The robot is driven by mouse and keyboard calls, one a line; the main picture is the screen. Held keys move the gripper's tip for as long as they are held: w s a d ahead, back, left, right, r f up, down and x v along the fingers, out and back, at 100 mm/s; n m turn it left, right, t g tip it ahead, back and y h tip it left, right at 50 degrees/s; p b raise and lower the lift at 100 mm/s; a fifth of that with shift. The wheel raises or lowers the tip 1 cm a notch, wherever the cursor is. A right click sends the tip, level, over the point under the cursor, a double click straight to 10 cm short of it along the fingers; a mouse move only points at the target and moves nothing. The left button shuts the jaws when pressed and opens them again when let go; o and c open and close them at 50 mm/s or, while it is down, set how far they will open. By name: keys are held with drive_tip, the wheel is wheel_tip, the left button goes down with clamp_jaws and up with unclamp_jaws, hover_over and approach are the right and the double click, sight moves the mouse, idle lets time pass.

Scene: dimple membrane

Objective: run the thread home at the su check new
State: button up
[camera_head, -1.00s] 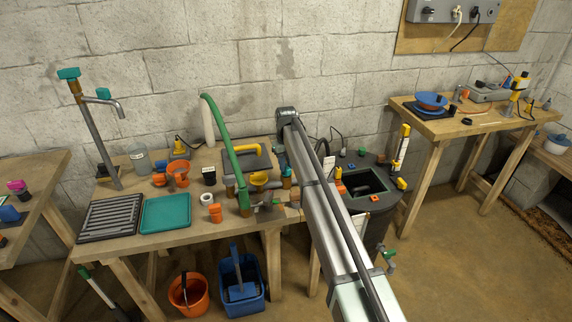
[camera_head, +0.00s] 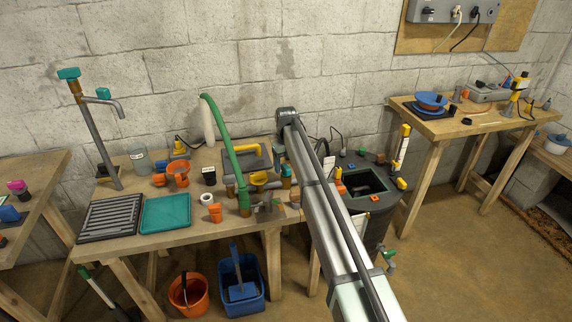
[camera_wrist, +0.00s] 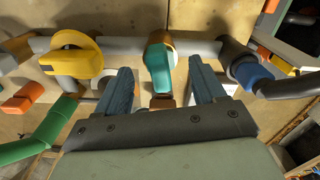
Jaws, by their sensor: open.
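In the wrist view my gripper (camera_wrist: 160,80) is open, with one dark blue finger on each side of a teal-handled brass fitting (camera_wrist: 160,65). I cannot tell whether the fingers touch it. A grey pipe (camera_wrist: 120,46) runs across behind, with a yellow valve (camera_wrist: 73,58) at the left and a dark coupling (camera_wrist: 236,58) with a blue part (camera_wrist: 254,76) at the right. No label reads as the su check new, and no thread shows clearly. In the head view the teal fitting (camera_head: 287,171) shows beside my arm, which hides most of my gripper.
A green hose (camera_head: 233,150) arches over the wooden bench (camera_head: 125,240). Orange cups, a teal tray (camera_head: 166,213) and a slotted dark tray (camera_head: 110,217) sit left of the pipework. A dark round tank (camera_head: 385,215) stands right of my arm.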

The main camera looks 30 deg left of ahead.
drive_tip(key=n, duration=0.5)
drive_tip(key=shift+n, duration=0.6)
drive_tip(key=n, duration=0.3)
drive_tip(key=shift+n, duration=1.7)
drive_tip(key=shift+n, duration=0.8)
drive_tip(key=n, duration=0.4)
drive_tip(key=shift+n, duration=0.3)
